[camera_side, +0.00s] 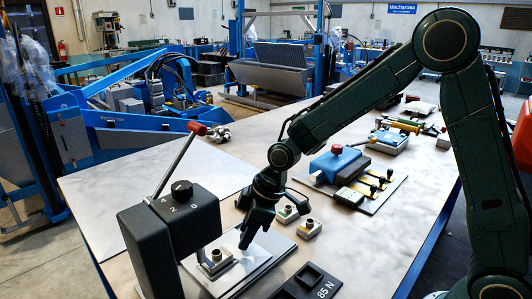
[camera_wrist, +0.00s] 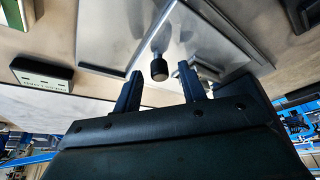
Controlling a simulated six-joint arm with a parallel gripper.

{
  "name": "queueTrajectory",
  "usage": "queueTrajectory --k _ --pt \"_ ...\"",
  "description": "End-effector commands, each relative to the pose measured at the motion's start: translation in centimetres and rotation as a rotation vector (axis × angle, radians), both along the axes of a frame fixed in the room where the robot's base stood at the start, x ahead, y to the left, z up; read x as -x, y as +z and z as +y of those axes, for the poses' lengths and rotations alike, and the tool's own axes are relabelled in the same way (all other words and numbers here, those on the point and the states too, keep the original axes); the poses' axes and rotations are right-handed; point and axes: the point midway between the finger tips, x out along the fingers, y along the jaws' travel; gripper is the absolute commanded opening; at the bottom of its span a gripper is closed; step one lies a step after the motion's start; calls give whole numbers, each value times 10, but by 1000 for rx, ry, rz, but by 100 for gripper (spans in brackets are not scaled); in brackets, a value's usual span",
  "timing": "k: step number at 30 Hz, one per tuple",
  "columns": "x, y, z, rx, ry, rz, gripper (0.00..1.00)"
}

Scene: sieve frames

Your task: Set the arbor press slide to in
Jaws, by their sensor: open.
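The arbor press (camera_side: 165,240) is a black upright body with a numbered dial and a red-ended lever (camera_side: 178,155), at the front left of the side view. A grey base plate (camera_side: 262,262) extends right from its foot. A metal block with a short knob (camera_side: 216,256) sits there, close to the press. My gripper (camera_side: 246,232) points down over the plate, just right of that block. In the wrist view my gripper (camera_wrist: 159,72) is open, and a dark-ended knob (camera_wrist: 159,69) appears between the fingertips. I cannot tell whether they touch it. A metal plate (camera_wrist: 125,30) lies behind it.
Two small knobbed blocks (camera_side: 309,228) stand right of my gripper. A black tray marked 85 N (camera_side: 310,283) lies at the front. A blue and red device (camera_side: 338,163) stands farther back.

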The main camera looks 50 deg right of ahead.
Motion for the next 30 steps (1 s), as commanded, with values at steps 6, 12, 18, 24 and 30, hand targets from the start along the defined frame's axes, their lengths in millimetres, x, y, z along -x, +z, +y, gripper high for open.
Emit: queueTrajectory --k 6,12,18,24,30 --pt "0 0 0 0 0 0 6" --pt "0 0 0 0 0 0 0" --pt "0 0 12 1 3 1 0" --pt "0 0 35 0 4 0 0" --pt "0 0 42 -1 3 0 0"
